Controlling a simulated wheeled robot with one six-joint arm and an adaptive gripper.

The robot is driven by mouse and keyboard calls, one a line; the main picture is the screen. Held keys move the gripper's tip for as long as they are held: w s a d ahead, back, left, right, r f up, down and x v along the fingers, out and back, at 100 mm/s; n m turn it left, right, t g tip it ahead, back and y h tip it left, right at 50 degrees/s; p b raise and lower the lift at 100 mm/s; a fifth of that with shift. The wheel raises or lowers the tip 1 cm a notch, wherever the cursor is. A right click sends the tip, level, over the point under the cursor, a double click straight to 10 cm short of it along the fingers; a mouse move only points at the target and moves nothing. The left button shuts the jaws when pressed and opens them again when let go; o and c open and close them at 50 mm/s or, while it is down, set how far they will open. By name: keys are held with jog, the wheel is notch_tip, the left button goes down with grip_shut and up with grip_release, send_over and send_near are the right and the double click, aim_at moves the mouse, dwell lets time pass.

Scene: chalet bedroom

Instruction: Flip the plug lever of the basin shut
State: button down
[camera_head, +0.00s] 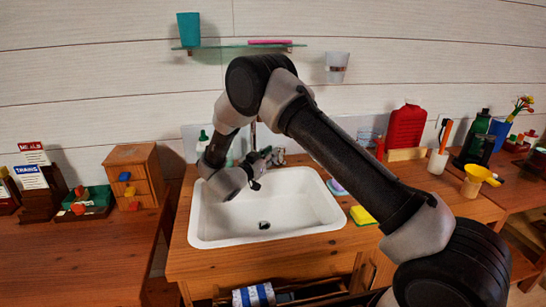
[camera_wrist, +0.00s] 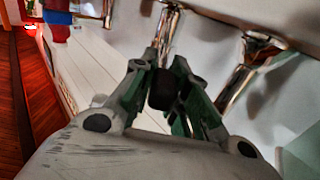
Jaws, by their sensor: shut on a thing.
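The white basin (camera_head: 318,197) is set in a wooden counter, with a dark drain (camera_head: 264,225) in its floor. My arm reaches over the basin, and my gripper (camera_head: 262,168) is at the back rim beside the chrome tap (camera_head: 277,157). In the wrist view my gripper (camera_wrist: 163,82) is shut on a dark knob (camera_wrist: 163,92). A chrome rod (camera_wrist: 166,38), which looks like the plug lever, runs up from the knob. Another chrome fitting (camera_wrist: 246,75) stands to its right. My arm and gripper hide the lever in the head view, so its tilt is unclear.
A yellow sponge (camera_head: 362,215) lies right of the basin. A soap bottle (camera_head: 202,141) stands behind it at left. A small wooden drawer box (camera_head: 137,172) stands further left. A glass shelf (camera_head: 235,46) is above. An open drawer (camera_head: 310,291) holds a striped cloth (camera_head: 253,295).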

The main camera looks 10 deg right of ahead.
jog(key=shift+w+a+m+g+h, duration=0.25)
jog(key=shift+w+m+g+h, duration=0.1)
jog(key=shift+m+g+h, duration=0.3)
jog(key=shift+r, duration=0.1)
jog(key=c, duration=1.4)
grip_release()
jog(key=shift+a, duration=0.1)
jog(key=v, duration=1.1)
jog(key=shift+s+a, duration=0.2)
jog(key=shift+a, duration=0.15)
